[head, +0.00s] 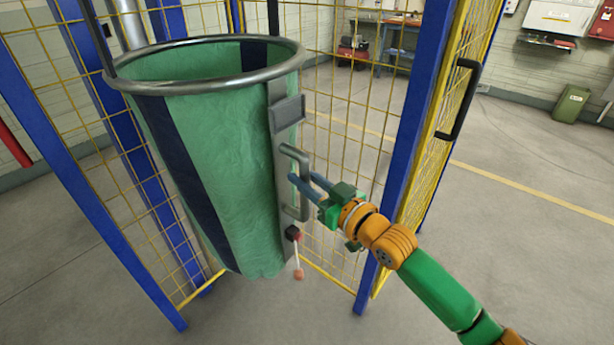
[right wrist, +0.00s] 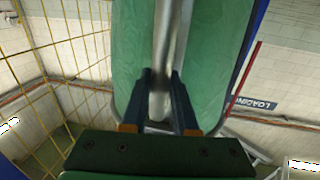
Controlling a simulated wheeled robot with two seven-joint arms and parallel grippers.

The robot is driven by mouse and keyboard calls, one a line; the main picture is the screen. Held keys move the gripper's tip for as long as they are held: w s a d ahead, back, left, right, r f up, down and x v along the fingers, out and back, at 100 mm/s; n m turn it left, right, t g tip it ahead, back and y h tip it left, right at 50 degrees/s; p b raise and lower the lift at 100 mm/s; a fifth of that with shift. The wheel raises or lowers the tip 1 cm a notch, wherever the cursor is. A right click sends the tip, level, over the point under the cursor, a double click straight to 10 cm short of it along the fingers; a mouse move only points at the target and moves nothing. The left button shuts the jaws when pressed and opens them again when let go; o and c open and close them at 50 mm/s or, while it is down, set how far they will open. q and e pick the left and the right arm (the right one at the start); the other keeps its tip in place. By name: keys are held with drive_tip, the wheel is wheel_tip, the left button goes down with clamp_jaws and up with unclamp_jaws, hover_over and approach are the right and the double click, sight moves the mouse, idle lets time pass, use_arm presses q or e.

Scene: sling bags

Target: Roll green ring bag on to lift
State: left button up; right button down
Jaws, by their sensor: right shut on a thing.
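The green ring bag (head: 215,150) hangs from a round metal ring (head: 205,65) in the head view. It has dark blue stripes, and its open top faces up. A grey handle (head: 303,182) is on the right side of the bag. My right gripper (head: 296,179) reaches in from the right and is shut on this handle. In the right wrist view the fingers (right wrist: 165,90) close around the metal bar (right wrist: 170,45), with the green cloth (right wrist: 132,40) behind. The bag's lower end appears clear of the floor. My left gripper does not show.
A cage of blue posts (head: 418,110) and yellow mesh (head: 345,100) stands close around the bag. A black door handle (head: 461,100) is on its right panel. A small lever with an orange knob (head: 298,274) hangs below the bag handle. The floor (head: 530,230) at right is clear.

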drive_tip(key=shift+w+d+r, duration=0.1)
drive_tip(key=shift+w+r, duration=0.05)
drive_tip(key=shift+r, duration=0.05)
drive_tip(key=shift+r, duration=0.1)
drive_tip(key=c, duration=0.9)
unclamp_jaws()
drive_tip(key=shift+c, duration=0.2)
drive_tip(key=shift+o, duration=1.3)
drive_tip(key=shift+w+d, duration=0.25)
drive_tip(key=shift+d, duration=0.05)
drive_tip(key=shift+f, duration=0.3)
